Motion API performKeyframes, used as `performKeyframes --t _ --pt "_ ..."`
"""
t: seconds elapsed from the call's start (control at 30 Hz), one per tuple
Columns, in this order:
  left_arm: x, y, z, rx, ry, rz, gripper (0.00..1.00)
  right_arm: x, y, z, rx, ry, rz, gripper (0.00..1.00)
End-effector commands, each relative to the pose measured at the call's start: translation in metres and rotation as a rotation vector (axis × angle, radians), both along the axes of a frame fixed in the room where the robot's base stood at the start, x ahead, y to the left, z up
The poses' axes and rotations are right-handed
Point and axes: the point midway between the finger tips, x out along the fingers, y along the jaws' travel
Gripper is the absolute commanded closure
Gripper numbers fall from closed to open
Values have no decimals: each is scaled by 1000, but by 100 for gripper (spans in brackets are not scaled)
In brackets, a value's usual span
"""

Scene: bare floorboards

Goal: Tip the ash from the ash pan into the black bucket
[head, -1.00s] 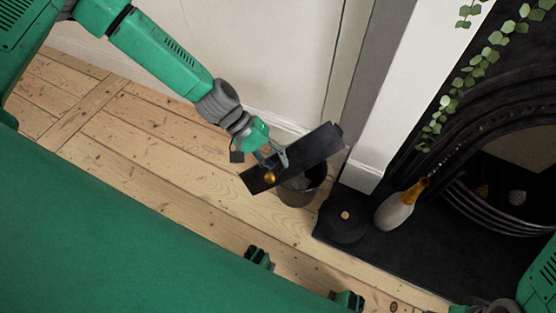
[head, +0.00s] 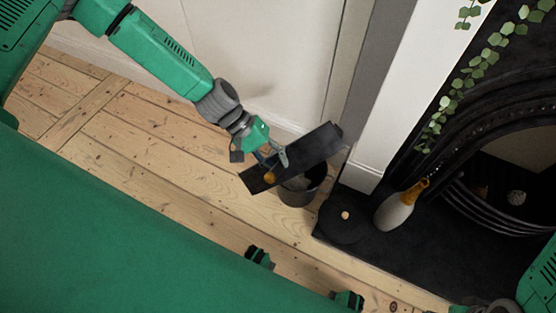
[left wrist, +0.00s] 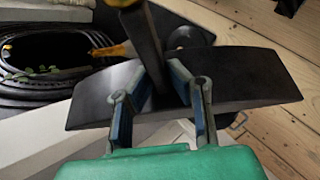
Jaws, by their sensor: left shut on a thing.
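The ash pan (head: 310,150) is a dark flat pan, held tilted above the black bucket (head: 298,196), partly covering its mouth. A greyish patch shows inside the bucket below the pan. My left gripper (head: 276,160) is shut on the pan at its handle. In the left wrist view the two fingers (left wrist: 160,92) close on the dark handle, with the pan (left wrist: 245,80) spread behind them. I cannot tell whether ash is still on the pan. My right gripper does not show clearly; only part of my arm is at the lower right.
A black hearth (head: 400,255) lies right of the bucket. On it stand a pale bottle-shaped thing with an orange neck (head: 397,208) and a round dark lidded thing (head: 345,222). The fireplace (head: 500,170) is at the right. Bare floorboards (head: 150,160) lie clear to the left.

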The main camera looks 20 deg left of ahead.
Motion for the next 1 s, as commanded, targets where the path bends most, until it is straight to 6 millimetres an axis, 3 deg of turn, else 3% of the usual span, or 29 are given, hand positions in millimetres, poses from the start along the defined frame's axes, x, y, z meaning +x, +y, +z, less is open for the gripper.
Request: performKeyframes --t 0.03,0.13,0.37,0.53,0.77,1.0 --pt "1 -1 11 -3 -3 -1 100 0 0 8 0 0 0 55" --pt "1 -1 20 -3 -3 -1 100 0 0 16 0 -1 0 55" --pt "1 -1 -3 -2 -2 -1 100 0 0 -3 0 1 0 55" --pt "1 -1 20 -2 -4 -1 100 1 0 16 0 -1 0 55" --pt "1 -1 -5 -2 -2 -1 100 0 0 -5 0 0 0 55" --pt "1 -1 -2 -3 -3 -1 100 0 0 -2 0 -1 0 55"
